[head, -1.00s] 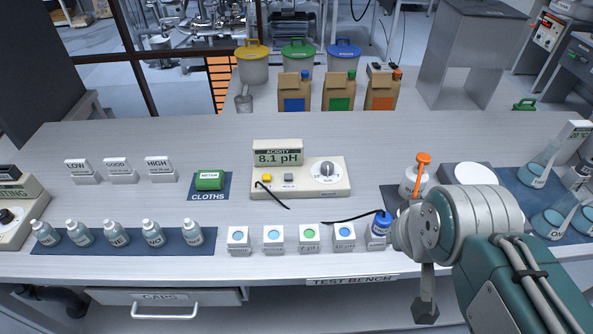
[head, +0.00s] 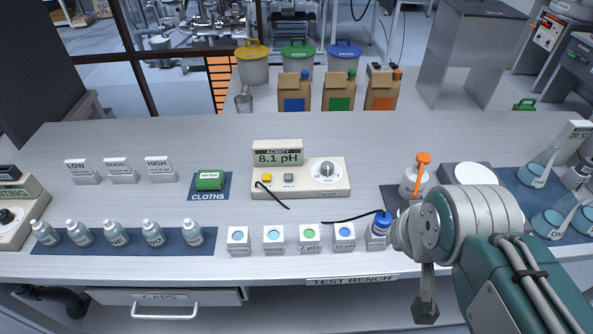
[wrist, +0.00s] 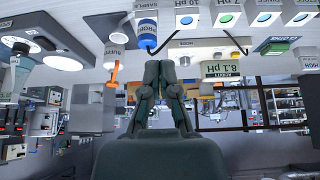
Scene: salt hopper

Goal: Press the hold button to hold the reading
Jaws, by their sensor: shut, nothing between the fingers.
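The beige meter (head: 340,188) sits mid-bench, its upright display (head: 278,153) reading 8.1 pH. On its top are a yellow button (head: 266,178), a grey button (head: 289,178) and a round knob (head: 327,169). The small button labels are hard to read. In the wrist view the picture is upside down, and the meter's display (wrist: 221,69) shows right of my gripper (wrist: 165,66). My gripper is shut and empty, apart from the meter. The fingers cannot be made out in the head view, where my arm is at the right.
A blue-capped probe bottle (head: 379,230) and several white buffer boxes (head: 308,238) line the front. A black cable (head: 345,218) runs near them. An orange-topped bottle (head: 413,181) stands right of the meter. Sample bottles (head: 115,234) are at left.

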